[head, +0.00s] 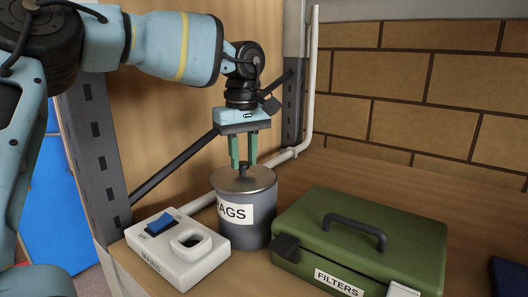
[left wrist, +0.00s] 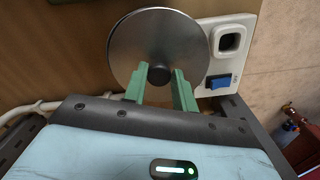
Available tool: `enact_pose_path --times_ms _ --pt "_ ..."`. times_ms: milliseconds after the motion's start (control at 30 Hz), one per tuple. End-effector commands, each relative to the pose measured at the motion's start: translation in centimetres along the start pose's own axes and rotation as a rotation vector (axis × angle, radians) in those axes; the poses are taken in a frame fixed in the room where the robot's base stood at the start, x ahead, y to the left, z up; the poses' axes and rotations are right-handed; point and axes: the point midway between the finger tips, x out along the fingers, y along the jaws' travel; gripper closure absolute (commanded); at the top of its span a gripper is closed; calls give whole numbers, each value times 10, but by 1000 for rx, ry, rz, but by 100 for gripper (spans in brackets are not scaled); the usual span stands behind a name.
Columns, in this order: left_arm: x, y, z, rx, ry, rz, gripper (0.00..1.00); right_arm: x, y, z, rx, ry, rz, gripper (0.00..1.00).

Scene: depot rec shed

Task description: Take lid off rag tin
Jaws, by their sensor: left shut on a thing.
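The rag tin (head: 243,232) is a grey cylinder with a white label reading partly "AGS", standing upright on the wooden bench. Its round metal lid (head: 244,180) sits at the tin's mouth, and I see no clear gap beneath it. The lid also shows from above in the left wrist view (left wrist: 140,45), hiding the tin's body. My left gripper (head: 243,164) points straight down over the tin, its green fingers shut on the lid's dark knob (left wrist: 159,75). My right gripper is not in view.
A white mains box (head: 178,252) with a blue switch stands close to the tin's left. A green filters case (head: 350,225) with a dark handle stands close to its right. A pale pipe (head: 310,90) and dark metal struts run behind. Bare bench lies behind the case.

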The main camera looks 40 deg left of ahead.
Motion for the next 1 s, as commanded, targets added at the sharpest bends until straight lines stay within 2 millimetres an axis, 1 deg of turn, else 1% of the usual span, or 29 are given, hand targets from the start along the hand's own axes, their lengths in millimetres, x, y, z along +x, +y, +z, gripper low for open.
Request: enact_pose_path --times_ms 267,467,600,867,1000 --pt "-4 0 0 -1 1 1 96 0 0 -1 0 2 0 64" --pt "-20 1 0 -1 1 3 96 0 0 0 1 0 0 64" --pt "-37 1 0 -2 1 4 96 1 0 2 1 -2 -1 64" --pt "-38 -26 15 2 0 2 96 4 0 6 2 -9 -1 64" --pt "-40 -47 27 3 -2 3 96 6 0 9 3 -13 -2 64"
